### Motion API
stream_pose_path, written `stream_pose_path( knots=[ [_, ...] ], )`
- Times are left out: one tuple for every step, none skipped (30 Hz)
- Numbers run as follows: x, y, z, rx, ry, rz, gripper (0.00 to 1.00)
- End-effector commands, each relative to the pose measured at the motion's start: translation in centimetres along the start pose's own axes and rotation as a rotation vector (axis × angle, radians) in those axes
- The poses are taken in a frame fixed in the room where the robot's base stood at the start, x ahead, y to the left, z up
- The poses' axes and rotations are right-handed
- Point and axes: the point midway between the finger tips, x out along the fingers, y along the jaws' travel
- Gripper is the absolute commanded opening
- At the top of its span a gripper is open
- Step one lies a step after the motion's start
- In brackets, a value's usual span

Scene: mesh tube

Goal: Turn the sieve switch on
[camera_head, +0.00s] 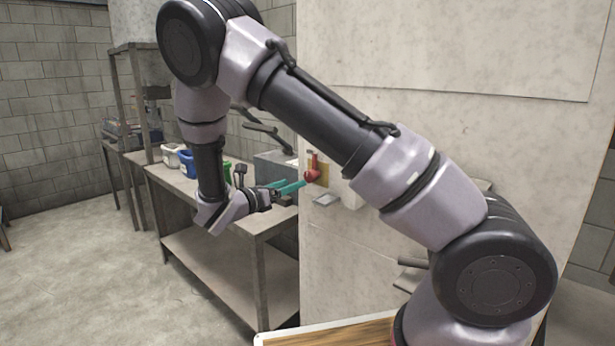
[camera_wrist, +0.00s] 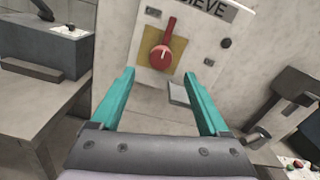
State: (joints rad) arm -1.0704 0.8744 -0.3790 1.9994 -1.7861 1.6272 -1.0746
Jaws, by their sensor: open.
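The sieve switch (camera_wrist: 162,55) is a red rotary handle on a yellow plate (camera_wrist: 180,46), mounted on a pale panel under a sign whose visible letters read "IEVE". In the wrist view its handle points up and slightly right. It also shows in the head view as a red knob (camera_head: 312,175) on the side of the light wall. My gripper (camera_wrist: 165,88) has two teal fingers, spread apart and empty. In the wrist view the switch lies beyond and between the fingertips. In the head view my gripper (camera_head: 290,187) is just left of the knob; contact cannot be told.
A small grey ledge (camera_wrist: 180,93) juts out below the switch. A metal workbench (camera_head: 222,205) with white and blue containers (camera_head: 187,163) stands left of the wall. Grey metal fittings (camera_wrist: 290,98) stick out at the right. The floor at left is clear.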

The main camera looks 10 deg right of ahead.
Motion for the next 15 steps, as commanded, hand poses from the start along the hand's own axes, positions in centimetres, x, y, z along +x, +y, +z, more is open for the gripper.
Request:
stream_pose_path(
  knots=[
    [1.1, -0.1, 0.0, 0.0, 0.001, -0.005, 0.79],
    [1.6, -0.1, 0.0, 0.001, 0.001, -0.006, 0.79],
    [2.5, -0.1, 0.0, 0.001, 0.002, -0.007, 0.79],
    [3.1, -0.1, 0.0, 0.001, 0.002, -0.005, 0.79],
    [3.7, -0.1, 0.0, 0.001, 0.003, -0.005, 0.79],
    [4.5, -0.2, 0.0, 0.003, 0.003, -0.007, 0.79],
    [5.0, -0.1, 0.0, 0.003, 0.002, -0.005, 0.79],
    [5.5, -0.1, 0.0, 0.002, 0.002, -0.006, 0.79],
    [6.2, -0.1, 0.0, 0.002, 0.003, -0.006, 0.79],
    [6.6, -0.1, 0.0, 0.002, 0.003, -0.005, 0.79],
    [7.0, -0.1, 0.0, 0.002, 0.003, -0.004, 0.79],
    [7.5, -0.1, 0.0, 0.003, 0.003, -0.005, 0.79],
    [7.8, -0.1, 0.0, 0.003, 0.003, -0.005, 0.79],
    [8.1, -0.1, 0.0, 0.004, 0.003, -0.004, 0.79],
    [8.4, -0.1, 0.0, 0.003, 0.002, -0.004, 0.79]
  ],
)
